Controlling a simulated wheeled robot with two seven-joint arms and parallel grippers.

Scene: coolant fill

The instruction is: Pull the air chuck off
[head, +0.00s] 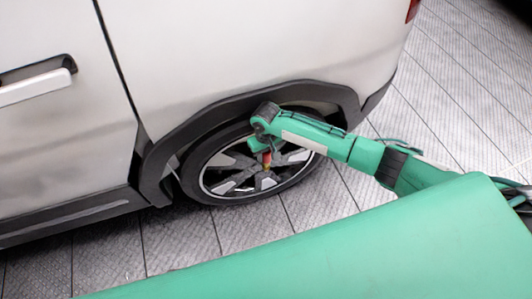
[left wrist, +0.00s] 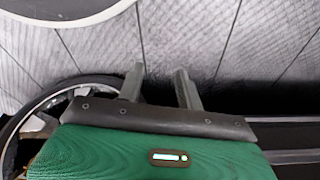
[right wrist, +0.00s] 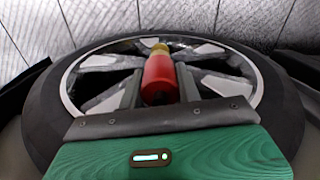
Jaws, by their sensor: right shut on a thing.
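The air chuck (right wrist: 160,78) is a red cylinder with a brass-coloured tip. In the right wrist view it lies between the fingers of my right gripper (right wrist: 160,88), which is shut on it. In the head view my right gripper (head: 265,150) is in front of the rear wheel (head: 225,185), and the red chuck (head: 267,160) shows just below it. The brass tip points at the wheel; I cannot tell whether it sits on the valve. My left gripper (left wrist: 160,85) shows in the left wrist view with its two fingers apart and nothing between them.
The white car (head: 230,55) stands along the left and back, with a dark wheel arch (head: 165,160) around the wheel. The tiled floor (head: 240,225) in front of the wheel is clear. A wheel (left wrist: 20,122) also shows at the left edge of the left wrist view.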

